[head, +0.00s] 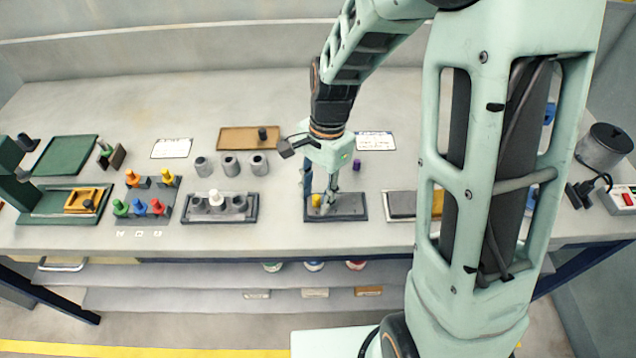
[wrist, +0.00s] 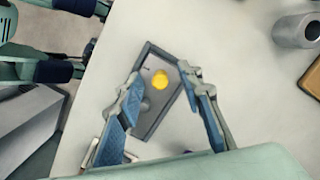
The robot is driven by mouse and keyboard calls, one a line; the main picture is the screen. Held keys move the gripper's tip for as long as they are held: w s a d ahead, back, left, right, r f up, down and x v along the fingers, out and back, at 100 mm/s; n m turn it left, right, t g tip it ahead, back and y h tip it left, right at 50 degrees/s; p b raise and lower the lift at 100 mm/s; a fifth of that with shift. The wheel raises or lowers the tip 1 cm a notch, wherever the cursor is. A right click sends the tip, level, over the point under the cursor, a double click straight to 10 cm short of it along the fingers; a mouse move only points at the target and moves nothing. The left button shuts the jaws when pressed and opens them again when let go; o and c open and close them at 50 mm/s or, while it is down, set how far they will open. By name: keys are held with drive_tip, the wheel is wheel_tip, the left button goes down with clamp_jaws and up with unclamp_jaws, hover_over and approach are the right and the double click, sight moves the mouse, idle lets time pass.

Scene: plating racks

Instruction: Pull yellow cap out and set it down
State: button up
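The yellow cap (head: 316,201) stands at the left end of a dark grey rack (head: 350,212) near the front of the bench. It also shows in the wrist view as a round yellow top (wrist: 160,79), at the far end of the rack (wrist: 150,122). My gripper (head: 321,190) points down over the rack. In the wrist view its two blue-padded fingers are spread wide (wrist: 160,73), with nothing held, and the cap appears between the fingertips. I cannot tell whether the tips are level with the cap or still above it.
A similar rack with a white cap (head: 216,198) stands to the left. Beyond it are coloured caps on stepped holders (head: 151,199) and grey cylinders (head: 230,164). A small purple piece (head: 356,164) stands behind the rack. A brown tray (head: 240,138) lies further back. Bare bench (head: 285,215) separates the racks.

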sight(314, 198)
drive_tip(key=shift+f, duration=0.1)
clamp_jaws()
drive_tip(key=c, duration=0.8)
unclamp_jaws()
clamp_jaws()
drive_tip(key=shift+r, duration=0.2)
drive_tip(key=shift+r+p, duration=1.65)
drive_tip(key=shift+r, duration=0.25)
